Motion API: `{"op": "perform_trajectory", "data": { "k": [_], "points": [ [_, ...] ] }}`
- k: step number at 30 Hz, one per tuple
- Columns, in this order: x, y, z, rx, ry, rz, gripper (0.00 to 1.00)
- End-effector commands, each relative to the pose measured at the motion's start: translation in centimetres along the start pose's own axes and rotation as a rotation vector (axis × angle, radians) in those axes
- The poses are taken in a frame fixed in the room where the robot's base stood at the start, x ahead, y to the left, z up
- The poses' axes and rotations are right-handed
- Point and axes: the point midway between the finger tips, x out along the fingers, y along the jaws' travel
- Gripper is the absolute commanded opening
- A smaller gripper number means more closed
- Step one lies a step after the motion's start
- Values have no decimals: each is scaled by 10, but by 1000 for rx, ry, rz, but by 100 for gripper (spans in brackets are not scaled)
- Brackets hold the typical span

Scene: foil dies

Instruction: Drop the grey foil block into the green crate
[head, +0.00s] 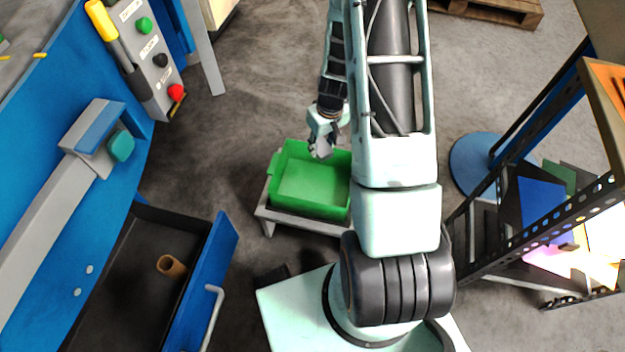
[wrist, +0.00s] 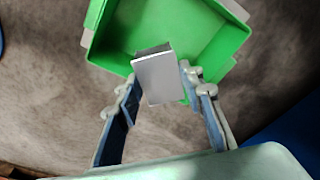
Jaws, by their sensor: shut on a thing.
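The grey foil block (wrist: 160,80) is held between the two fingers of my gripper (wrist: 157,88) in the wrist view. In the head view my gripper (head: 322,140) is at the far edge of the green crate (head: 310,183), with the grey block (head: 321,149) at its tip. The crate's visible inside looks empty in the head view; my arm hides its right part. In the wrist view the green crate (wrist: 120,38) lies beyond the block, and the block overlaps its near wall. I cannot tell the block's exact height above the crate.
The crate sits on a low grey stand (head: 268,216). To the left is a blue machine with an open drawer (head: 228,245) holding a brown tube (head: 172,266). A dark shelf rack (head: 510,220) stands to the right. Bare floor (head: 240,130) lies between machine and crate.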

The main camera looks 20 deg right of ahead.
Motion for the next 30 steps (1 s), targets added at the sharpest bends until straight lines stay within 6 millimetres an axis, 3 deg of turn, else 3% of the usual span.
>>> {"op": "perform_trajectory", "data": {
  "k": [13,24,25,30],
  "points": [
    [50,-1,7,0,0,-1,23],
    [55,-1,8,1,0,-1,23],
    [55,-1,8,1,0,-1,38],
    [55,-1,8,1,0,-1,56]
  ]
}}
